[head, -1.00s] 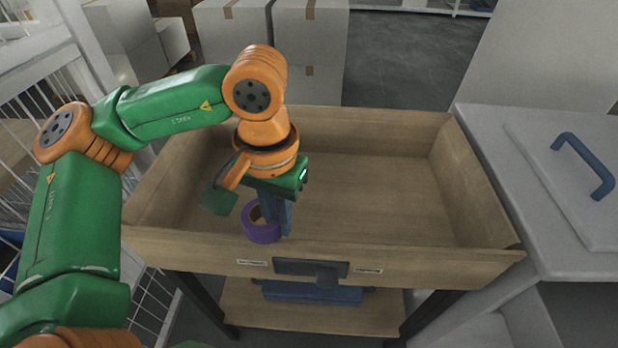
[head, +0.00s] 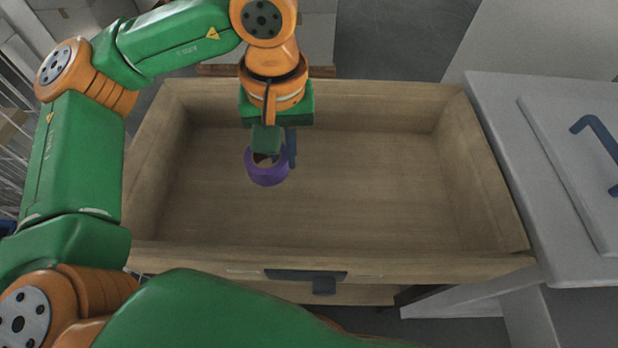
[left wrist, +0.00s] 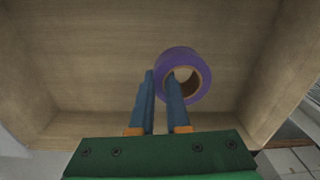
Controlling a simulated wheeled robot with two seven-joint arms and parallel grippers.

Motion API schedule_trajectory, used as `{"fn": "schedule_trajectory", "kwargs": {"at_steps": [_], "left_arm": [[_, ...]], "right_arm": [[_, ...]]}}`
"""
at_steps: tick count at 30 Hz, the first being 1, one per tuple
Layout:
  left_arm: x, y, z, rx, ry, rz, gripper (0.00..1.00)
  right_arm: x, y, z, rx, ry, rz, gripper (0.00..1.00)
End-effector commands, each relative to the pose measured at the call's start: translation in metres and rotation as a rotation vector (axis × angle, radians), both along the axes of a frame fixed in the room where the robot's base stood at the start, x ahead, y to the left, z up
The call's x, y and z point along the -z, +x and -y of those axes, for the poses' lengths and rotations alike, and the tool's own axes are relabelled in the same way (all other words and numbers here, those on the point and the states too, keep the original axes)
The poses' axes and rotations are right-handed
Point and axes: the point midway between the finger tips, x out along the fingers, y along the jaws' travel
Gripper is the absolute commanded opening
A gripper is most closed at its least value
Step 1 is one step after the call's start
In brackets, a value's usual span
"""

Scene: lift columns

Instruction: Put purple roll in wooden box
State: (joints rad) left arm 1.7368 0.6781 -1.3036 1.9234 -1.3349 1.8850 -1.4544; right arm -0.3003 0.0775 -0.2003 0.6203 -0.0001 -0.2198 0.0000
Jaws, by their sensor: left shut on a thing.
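The purple roll (head: 267,174) is a ring of tape with a brown core. My left gripper (head: 279,158) is shut on its wall, with one blue finger inside the ring and one outside in the left wrist view (left wrist: 161,84). The roll (left wrist: 184,60) is held over the left-middle part of the wooden box (head: 440,262), a wide, shallow, open box with an empty floor. I cannot tell exactly how high the roll is above that floor. The box's bare floor also shows in the left wrist view (left wrist: 85,50). My right gripper is not in view.
A grey cabinet (head: 495,160) with a blue handle (head: 598,145) stands against the box's right side. A dark handle (head: 305,275) is on the box's front wall. White boxes stand behind it. The right half of the box is clear.

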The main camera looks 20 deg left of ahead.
Motion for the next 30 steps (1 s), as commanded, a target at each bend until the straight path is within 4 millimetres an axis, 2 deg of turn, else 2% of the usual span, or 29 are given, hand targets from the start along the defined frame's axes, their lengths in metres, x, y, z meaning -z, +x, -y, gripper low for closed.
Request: {"fn": "schedule_trajectory", "kwargs": {"at_steps": [1,9,20,23,30], "left_arm": [[-0.008,0.002,0.006,-0.059,0.0,0.002,0.0],[-0.026,0.01,0.042,-0.504,-0.012,0.014,0.0],[-0.043,0.01,0.087,-1.033,-0.033,-0.003,0.0],[-0.016,0.009,0.088,-1.066,-0.031,-0.005,0.0],[0.026,0.01,0.087,-1.064,-0.032,-0.005,0.0]], "right_arm": [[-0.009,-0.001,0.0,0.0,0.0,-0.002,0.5],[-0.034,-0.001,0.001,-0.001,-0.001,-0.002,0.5],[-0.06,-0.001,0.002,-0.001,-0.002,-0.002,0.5],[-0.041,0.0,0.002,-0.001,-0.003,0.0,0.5],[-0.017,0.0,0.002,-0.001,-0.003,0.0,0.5]]}}
